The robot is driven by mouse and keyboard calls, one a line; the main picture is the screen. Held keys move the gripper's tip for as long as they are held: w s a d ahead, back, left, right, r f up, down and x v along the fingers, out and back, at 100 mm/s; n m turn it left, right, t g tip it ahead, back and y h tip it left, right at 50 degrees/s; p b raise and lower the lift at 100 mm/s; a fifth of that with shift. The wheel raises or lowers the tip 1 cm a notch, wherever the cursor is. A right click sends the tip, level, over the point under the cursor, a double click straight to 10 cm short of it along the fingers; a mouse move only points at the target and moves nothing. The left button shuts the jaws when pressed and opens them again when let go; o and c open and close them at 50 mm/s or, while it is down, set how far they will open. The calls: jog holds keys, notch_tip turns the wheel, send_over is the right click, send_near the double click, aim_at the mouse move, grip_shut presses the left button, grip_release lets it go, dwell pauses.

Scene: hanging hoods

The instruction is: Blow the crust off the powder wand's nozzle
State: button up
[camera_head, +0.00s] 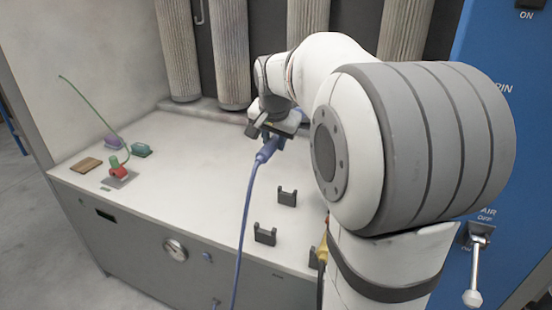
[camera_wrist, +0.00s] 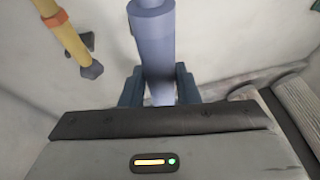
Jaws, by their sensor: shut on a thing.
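My gripper (camera_head: 274,130) is shut on a blue-violet wand (camera_head: 266,151), held above the white bench (camera_head: 190,200). A hose of the same colour runs from the wand down over the bench's front edge. In the wrist view my gripper (camera_wrist: 157,88) has the wand's thick shaft (camera_wrist: 156,52) between its two dark fingers. A yellow wand (camera_wrist: 66,38) with an orange band and a grey end shows at the upper left there. A yellow part (camera_head: 322,250) also shows beside my arm in the head view. I cannot tell which is the powder wand, and no crust is discernible.
Dark holders (camera_head: 287,197) and (camera_head: 265,235) stand empty on the bench. A red-and-green fitting (camera_head: 118,172) with a thin green line stands at the left, near small blocks (camera_head: 87,165). Pleated filters (camera_head: 230,50) hang behind. A blue panel at right has an air lever (camera_head: 475,265).

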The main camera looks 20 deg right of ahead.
notch_tip(320, 180, up, 4)
jog(key=shift+r, duration=0.15)
jog(key=shift+r+p, duration=2.1)
jog(key=shift+r, duration=0.35)
jog(key=shift+f, duration=0.15)
